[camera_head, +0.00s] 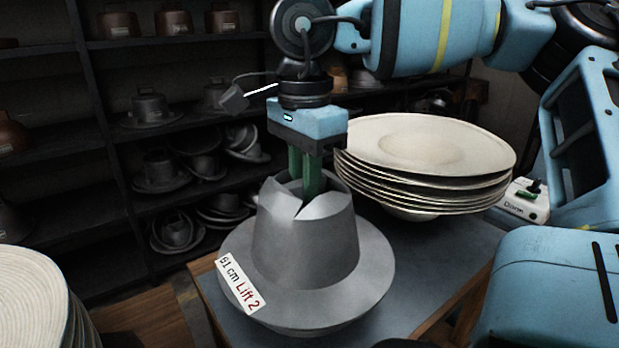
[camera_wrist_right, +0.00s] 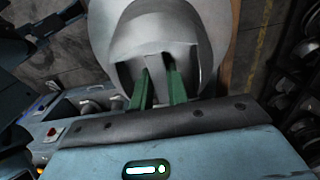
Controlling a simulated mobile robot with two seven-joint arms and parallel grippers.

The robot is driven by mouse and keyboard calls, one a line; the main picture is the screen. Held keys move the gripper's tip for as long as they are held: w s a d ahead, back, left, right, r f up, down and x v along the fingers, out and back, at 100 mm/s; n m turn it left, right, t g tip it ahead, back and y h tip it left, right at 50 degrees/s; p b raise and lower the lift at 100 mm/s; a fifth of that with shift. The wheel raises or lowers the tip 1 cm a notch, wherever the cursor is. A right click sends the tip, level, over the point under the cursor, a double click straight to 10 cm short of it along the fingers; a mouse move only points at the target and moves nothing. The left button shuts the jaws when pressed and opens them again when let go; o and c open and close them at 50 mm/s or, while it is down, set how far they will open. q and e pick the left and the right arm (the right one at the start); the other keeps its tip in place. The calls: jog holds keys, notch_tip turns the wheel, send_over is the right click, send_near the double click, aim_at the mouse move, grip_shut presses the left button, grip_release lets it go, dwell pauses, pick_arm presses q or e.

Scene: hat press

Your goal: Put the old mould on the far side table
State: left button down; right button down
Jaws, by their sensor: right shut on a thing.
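The old mould (camera_head: 306,243) is a grey metal hat shape with a wide brim and a notched open crown. A label on its brim reads "61 cm Lift 2". My right gripper (camera_head: 305,190) comes down from above with its green fingers inside the crown, shut on the mould. In the right wrist view the green fingers of the right gripper (camera_wrist_right: 157,88) reach into the crown of the mould (camera_wrist_right: 165,30). The mould is upright over a grey-topped table (camera_head: 440,262); I cannot tell whether it touches the top. My left gripper is not in view.
A stack of pale wide-brimmed discs (camera_head: 425,150) stands just behind and right of the mould. A small white box (camera_head: 524,200) is at the table's right. Dark shelves (camera_head: 110,85) with several moulds line the back. Another pale stack (camera_head: 30,295) is at the lower left.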

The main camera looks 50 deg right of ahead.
jog(key=shift+w+f, duration=0.15)
jog(key=shift+w, duration=0.1)
jog(key=shift+f, duration=1.55)
jog(key=shift+f+b, duration=0.15)
jog(key=shift+b, duration=0.15)
jog(key=c, duration=1.4)
grip_release()
jog(key=shift+o, duration=0.2)
jog(key=shift+r, duration=0.2)
notch_tip(320, 180, up, 11)
jog(key=shift+f+p, duration=0.1)
jog(key=shift+p, duration=0.8)
jog(key=shift+r, duration=0.5)
